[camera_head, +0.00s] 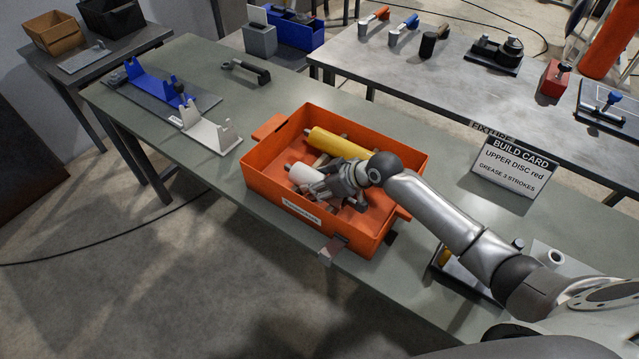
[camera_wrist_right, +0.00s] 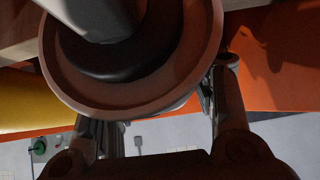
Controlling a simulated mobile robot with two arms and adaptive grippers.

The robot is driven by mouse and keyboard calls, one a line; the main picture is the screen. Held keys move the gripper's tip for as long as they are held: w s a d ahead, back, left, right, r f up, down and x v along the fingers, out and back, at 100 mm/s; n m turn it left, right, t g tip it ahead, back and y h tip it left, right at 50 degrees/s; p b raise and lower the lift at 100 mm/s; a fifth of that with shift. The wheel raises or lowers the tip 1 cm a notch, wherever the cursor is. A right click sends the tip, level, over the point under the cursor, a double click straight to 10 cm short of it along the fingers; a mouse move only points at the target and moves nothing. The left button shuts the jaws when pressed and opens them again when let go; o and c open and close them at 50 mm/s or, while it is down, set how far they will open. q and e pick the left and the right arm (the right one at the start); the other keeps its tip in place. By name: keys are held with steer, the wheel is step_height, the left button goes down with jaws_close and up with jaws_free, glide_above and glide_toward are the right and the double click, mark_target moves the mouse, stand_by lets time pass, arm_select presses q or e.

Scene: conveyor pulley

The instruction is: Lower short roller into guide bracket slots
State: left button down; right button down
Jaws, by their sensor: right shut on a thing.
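A white roller (camera_head: 305,173), the shorter-looking one, lies tilted inside the orange bin (camera_head: 395,220). My right gripper (camera_head: 325,188) reaches into the bin and is shut on this roller near its right end. In the wrist view a round, reddish-lit end face with a dark ring and grey stub (camera_wrist_right: 150,85) fills the top, between the fingers (camera_wrist_right: 165,110); it appears to be the roller's end. A pale bracket with upright slotted ends (camera_head: 210,132) and a blue bracket (camera_head: 150,84) stand at the table's left end, both empty. My left gripper is not in view.
A yellow roller (camera_head: 340,144) lies beside the white one in the bin, close to my gripper. The bin walls surround the gripper. A black-handled tool (camera_head: 247,71) lies behind. A build card (camera_head: 513,164) stands at right. The table between bin and brackets is mostly clear.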

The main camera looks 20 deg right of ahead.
steer(key=shift+w+r, duration=0.3)
steer(key=shift+r, duration=0.65)
steer(key=s+r, duration=0.1)
steer(key=r, duration=0.1)
steer(key=s+r+b, duration=0.1)
steer(key=s+r, duration=0.3)
steer(key=r, duration=0.1)
steer(key=shift+d+b, duration=0.3)
steer(key=shift+d, duration=0.05)
steer(key=s+r+b, duration=0.1)
steer(key=s+r, duration=0.1)
steer(key=s, duration=0.2)
steer(key=s+d+r, duration=0.1)
steer(key=s+r, duration=0.1)
steer(key=s, duration=0.3)
steer(key=shift+r+b, duration=0.25)
steer(key=shift+b, duration=0.1)
steer(key=shift+d, duration=0.1)
